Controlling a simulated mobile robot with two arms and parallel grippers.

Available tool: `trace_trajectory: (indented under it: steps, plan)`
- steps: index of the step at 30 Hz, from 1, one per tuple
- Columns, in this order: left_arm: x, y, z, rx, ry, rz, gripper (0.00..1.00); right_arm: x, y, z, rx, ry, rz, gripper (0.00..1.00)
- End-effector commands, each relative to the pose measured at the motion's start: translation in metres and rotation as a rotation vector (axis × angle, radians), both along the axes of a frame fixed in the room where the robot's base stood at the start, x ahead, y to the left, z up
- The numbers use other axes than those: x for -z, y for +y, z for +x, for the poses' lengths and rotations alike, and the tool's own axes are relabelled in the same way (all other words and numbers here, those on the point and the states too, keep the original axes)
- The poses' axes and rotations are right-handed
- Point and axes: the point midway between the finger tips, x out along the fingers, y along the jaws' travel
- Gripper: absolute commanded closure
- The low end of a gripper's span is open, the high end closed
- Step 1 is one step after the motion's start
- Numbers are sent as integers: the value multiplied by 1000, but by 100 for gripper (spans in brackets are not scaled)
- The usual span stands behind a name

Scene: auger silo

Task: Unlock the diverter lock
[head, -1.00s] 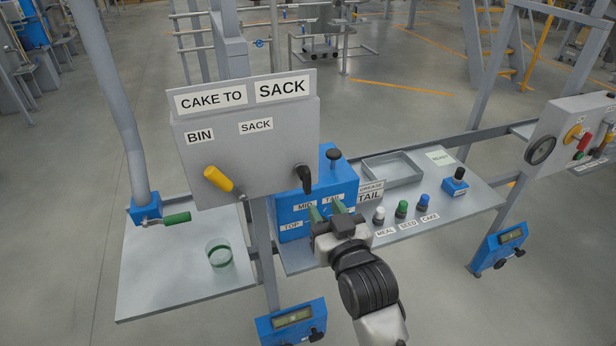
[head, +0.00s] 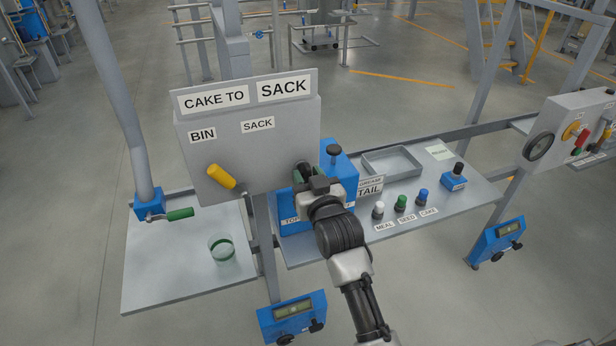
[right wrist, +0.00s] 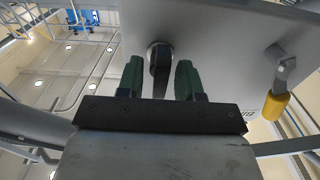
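The grey diverter box (head: 245,150) carries a yellow handle (head: 221,177) and, near its lower right corner, a small black lever that I take for the diverter lock. In the head view my right gripper (head: 306,174) covers most of the lever. In the right wrist view the black lock lever (right wrist: 160,68) hangs from its round boss between the green fingers of my right gripper (right wrist: 159,80). The fingers are open, with a narrow gap showing on each side of the lever. The yellow handle (right wrist: 275,105) is off to the right there. My left gripper is out of view.
A blue box (head: 340,165) with a black knob stands right behind my right gripper. A shelf holds a grey tray (head: 392,162) and several coloured knobs. A glass (head: 221,249) stands on the left plate, below a green-handled valve (head: 180,214).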

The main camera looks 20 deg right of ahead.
Motion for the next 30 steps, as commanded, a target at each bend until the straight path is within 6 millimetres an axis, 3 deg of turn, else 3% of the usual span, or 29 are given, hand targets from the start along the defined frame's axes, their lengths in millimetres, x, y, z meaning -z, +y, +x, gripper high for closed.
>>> trace_trajectory:
  steps: [1,6,7,17,30]
  plan:
    - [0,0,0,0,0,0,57,0,0,0,0,0,0,72]
    - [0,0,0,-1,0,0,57,0,0,0,0,0,0,98]
    - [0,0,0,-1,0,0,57,0,0,0,0,0,0,100]
    - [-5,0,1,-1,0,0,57,-1,0,0,0,0,-56,100]
    - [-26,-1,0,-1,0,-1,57,-2,0,0,-1,-12,-398,100]
